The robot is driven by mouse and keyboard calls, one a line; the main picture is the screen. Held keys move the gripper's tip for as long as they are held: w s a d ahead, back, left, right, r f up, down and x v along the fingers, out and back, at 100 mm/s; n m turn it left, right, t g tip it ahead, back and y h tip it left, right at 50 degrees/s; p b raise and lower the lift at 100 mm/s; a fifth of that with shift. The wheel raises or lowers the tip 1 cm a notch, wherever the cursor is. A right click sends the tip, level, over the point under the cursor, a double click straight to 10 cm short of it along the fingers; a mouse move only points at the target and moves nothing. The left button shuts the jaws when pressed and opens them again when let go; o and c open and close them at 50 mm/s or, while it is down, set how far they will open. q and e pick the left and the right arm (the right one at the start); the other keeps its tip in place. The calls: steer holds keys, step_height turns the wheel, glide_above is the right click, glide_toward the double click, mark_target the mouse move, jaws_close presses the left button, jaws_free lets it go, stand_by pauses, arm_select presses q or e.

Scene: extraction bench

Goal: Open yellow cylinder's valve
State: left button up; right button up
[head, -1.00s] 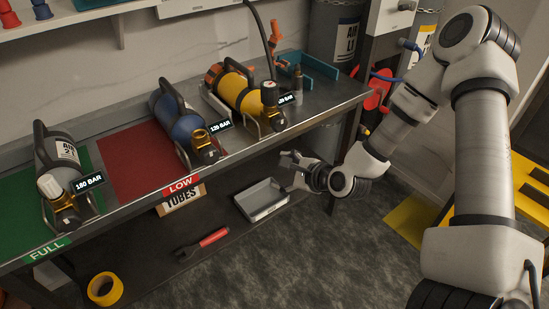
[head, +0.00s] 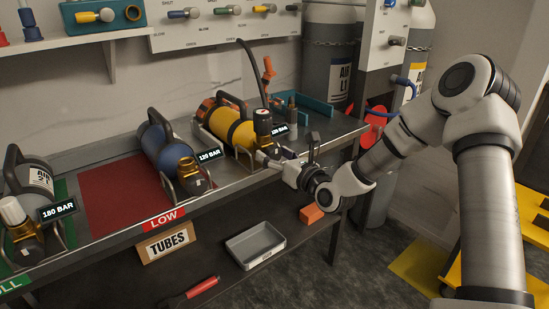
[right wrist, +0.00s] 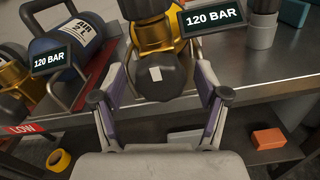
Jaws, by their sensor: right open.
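The yellow cylinder (head: 233,124) lies in a wire cradle on the bench, with a brass valve and a dark-topped knob (head: 264,121) at its front end. A label beside it reads 120 BAR. My right gripper (head: 288,153) is at the bench's front edge, close to the valve end. In the right wrist view, its open fingers (right wrist: 160,82) stand on both sides of a black rounded valve part (right wrist: 163,72) with a white mark, below the brass body (right wrist: 155,37). I cannot tell whether they touch it. My left gripper is not in view.
A blue cylinder (head: 157,140) on a red mat (head: 110,190) and a grey cylinder (head: 35,178) lie to the left. A grey tray (head: 255,244) and an orange block (head: 311,214) are on the lower shelf. The bench's front edge is beneath the valves.

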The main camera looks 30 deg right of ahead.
steer(key=c, duration=1.2)
steer(key=shift+n, duration=0.3)
